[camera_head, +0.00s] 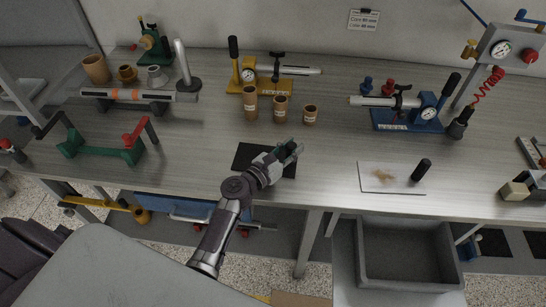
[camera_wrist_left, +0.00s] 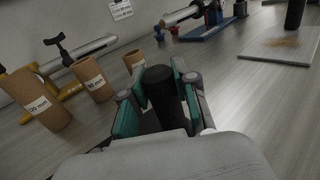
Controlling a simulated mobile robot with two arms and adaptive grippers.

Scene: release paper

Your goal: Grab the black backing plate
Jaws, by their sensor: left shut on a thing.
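The black backing plate (camera_head: 246,155) appears as a flat dark square near the front of the bench, partly covered by my left gripper. I cannot tell whether it touches the bench top. My left gripper (camera_head: 290,152) reaches over the plate from the front. In the left wrist view its green-padded fingers (camera_wrist_left: 158,100) are shut around a black upright cylinder (camera_wrist_left: 162,88), which looks like the plate's handle. The handle's lower end and most of the plate are hidden there by the gripper. My right gripper is not in view.
Several brown cardboard tubes (camera_head: 281,108) stand just behind the plate. A white plate (camera_head: 377,180) with a black upright cylinder (camera_head: 421,169) lies to the right. A blue-based device (camera_head: 408,119) stands behind it. A green stand (camera_head: 100,149) is at left.

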